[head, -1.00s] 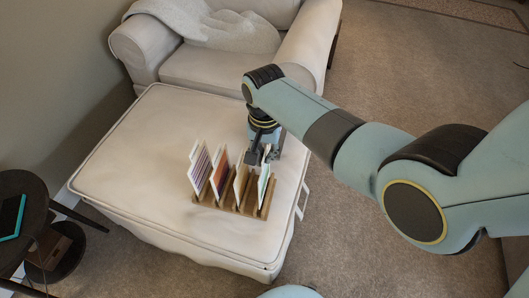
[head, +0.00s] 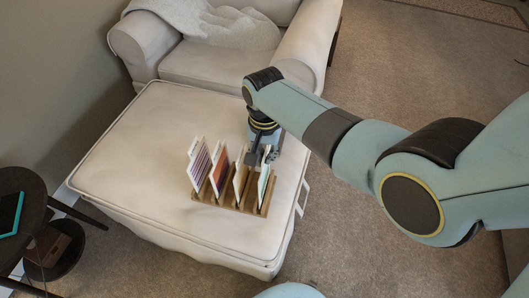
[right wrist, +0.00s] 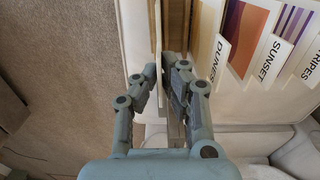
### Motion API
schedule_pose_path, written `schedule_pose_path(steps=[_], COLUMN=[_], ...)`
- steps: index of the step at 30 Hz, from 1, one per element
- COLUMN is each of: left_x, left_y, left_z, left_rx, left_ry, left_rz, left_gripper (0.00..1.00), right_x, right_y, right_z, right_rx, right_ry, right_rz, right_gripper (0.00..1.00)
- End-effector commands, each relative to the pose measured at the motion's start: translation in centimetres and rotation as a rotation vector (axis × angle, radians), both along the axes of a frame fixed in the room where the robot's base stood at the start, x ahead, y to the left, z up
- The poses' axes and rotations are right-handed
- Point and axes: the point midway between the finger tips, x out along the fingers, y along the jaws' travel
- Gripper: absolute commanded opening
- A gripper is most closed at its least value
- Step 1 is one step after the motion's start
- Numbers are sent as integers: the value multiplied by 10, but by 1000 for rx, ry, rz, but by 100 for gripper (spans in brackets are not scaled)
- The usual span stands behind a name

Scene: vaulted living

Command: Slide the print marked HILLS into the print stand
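The wooden print stand (head: 228,205) sits on the cream ottoman and holds upright prints. The rightmost print (head: 264,184), white with green-blue, stands upright at the stand's right end, with its lower edge down at the slot. I take it as HILLS; its label is not readable. My right gripper (head: 260,157) is over its top. In the right wrist view this print (right wrist: 158,30) shows edge-on between my right fingertips (right wrist: 160,66), which close narrowly around it. My left gripper is not in view.
Prints marked STRIPES, SUNSET (right wrist: 248,37) and DUNES (right wrist: 206,40) fill the slots to the left, with DUNES close beside the gripper. An armchair (head: 220,65) stands behind the ottoman (head: 130,155). A dark side table (head: 35,205) is at left.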

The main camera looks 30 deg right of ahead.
Motion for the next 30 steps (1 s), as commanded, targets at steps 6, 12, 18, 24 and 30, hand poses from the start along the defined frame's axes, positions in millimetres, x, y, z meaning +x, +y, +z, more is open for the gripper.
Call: schedule_pose_path(steps=[6, 12, 18, 24, 30], left_x=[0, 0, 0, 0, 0], left_y=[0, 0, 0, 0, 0], left_z=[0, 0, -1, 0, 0], left_rx=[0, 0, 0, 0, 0], left_ry=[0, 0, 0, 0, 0], left_rz=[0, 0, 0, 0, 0], left_gripper=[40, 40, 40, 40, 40], right_x=[0, 0, 0, 0, 0], right_y=[0, 0, 0, 0, 0], right_z=[0, -1, -6, -6, -6], right_rx=[0, -1, 0, 0, 0], right_ry=[-1, -1, -1, -1, -1], right_rz=[0, 0, 0, 0, 0], right_gripper=[0, 0, 0, 0, 29])
